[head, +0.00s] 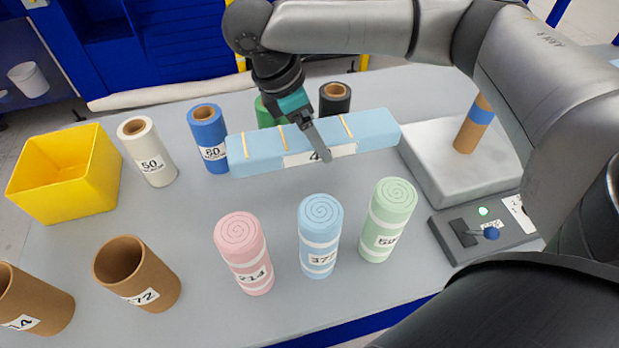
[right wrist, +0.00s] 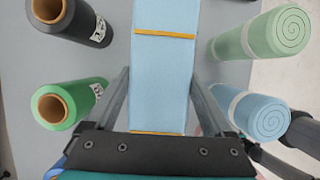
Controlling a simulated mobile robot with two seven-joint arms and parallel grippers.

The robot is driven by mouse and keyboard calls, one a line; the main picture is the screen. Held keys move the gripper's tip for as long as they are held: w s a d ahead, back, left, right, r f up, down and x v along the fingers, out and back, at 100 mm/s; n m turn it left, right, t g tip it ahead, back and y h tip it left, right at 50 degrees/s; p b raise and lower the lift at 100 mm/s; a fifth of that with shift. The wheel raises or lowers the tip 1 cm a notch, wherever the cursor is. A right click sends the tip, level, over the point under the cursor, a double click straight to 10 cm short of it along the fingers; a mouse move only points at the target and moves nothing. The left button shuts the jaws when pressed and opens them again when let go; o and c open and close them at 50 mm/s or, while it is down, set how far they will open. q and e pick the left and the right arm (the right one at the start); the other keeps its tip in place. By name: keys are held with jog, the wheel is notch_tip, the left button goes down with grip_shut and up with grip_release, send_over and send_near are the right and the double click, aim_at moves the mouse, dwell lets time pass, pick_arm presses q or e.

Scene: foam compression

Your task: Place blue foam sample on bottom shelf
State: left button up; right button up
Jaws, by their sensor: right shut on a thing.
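The blue foam sample is a long light blue block (head: 365,133) with several thin yellow bands and a white label, partly hidden by a gripper finger. My right gripper (head: 322,148) reaches down from above and is shut on the block near its middle. The block lies level and sideways and appears to be above the grey table. In the right wrist view the block (right wrist: 163,75) runs lengthwise between the two fingers (right wrist: 160,100). My left gripper is not in view. Blue shelving (head: 150,45) stands behind the table; I cannot tell which part is the bottom shelf.
Pink (head: 244,255), blue (head: 319,238) and green (head: 388,222) foam rolls stand in front of the block. White (head: 148,155), blue (head: 207,135), green and black rolls stand behind. A yellow bin (head: 65,185) is left; a grey platform (head: 440,165) and control box (head: 465,245) are right.

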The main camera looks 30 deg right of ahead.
notch_tip(320, 180, down, 10)
jog(key=shift+f+b, duration=0.1)
jog(key=shift+b, duration=0.7)
notch_tip(320, 180, down, 4)
jog(key=shift+f+b, duration=0.2)
jog(key=shift+b, duration=0.25)
jog(key=shift+f, duration=0.2)
jog(key=shift+f, duration=0.15)
jog(key=o, duration=1.1)
jog(key=shift+c, duration=0.2)
